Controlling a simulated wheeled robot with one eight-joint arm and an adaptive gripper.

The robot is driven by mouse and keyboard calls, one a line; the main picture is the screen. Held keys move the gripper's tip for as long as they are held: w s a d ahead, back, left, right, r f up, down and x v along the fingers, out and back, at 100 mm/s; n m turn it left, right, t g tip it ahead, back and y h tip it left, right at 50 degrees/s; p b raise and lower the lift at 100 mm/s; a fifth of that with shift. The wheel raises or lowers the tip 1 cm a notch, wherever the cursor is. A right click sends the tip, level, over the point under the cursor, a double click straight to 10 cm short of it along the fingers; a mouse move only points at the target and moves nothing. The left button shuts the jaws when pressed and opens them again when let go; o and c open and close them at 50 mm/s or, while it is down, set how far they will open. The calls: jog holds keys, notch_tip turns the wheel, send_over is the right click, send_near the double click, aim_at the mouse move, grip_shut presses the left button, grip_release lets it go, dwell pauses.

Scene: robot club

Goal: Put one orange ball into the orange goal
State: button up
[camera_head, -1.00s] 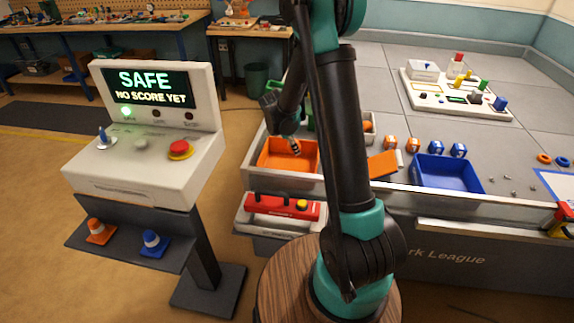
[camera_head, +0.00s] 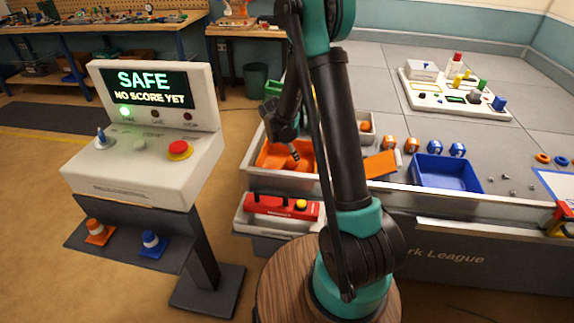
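The orange goal (camera_head: 268,158) is an open orange tray at the near left corner of the grey field, left of my arm. My gripper (camera_head: 296,160) points down into it, with its fingertips at or below rim level. An orange rounded shape (camera_head: 289,165) shows by the fingertips, but it blends with the goal and I cannot tell whether it is held. The finger gap is too small to read.
Orange blocks (camera_head: 389,143) and blue blocks (camera_head: 457,149) stand behind the blue goal (camera_head: 440,183). An orange flat panel (camera_head: 380,164) lies right of my arm. A white console (camera_head: 145,145) reading "SAFE, NO SCORE YET" stands left.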

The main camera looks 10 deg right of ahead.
jog(key=v, duration=1.2)
jog(key=shift+s+d, duration=0.1)
jog(key=s+d+m+y, duration=0.2)
jog(key=s+d+m, duration=0.2)
jog(key=s+m, duration=0.6)
jog(key=s+d+f+m+t+y, duration=0.1)
jog(key=s+d+m, duration=0.3)
jog(key=s+m, duration=0.6)
jog(key=s+y, duration=0.1)
jog(key=s, duration=0.6)
jog(key=shift+d+m, duration=0.2)
jog(key=shift+m, duration=0.2)
jog(key=shift+w+f, duration=0.1)
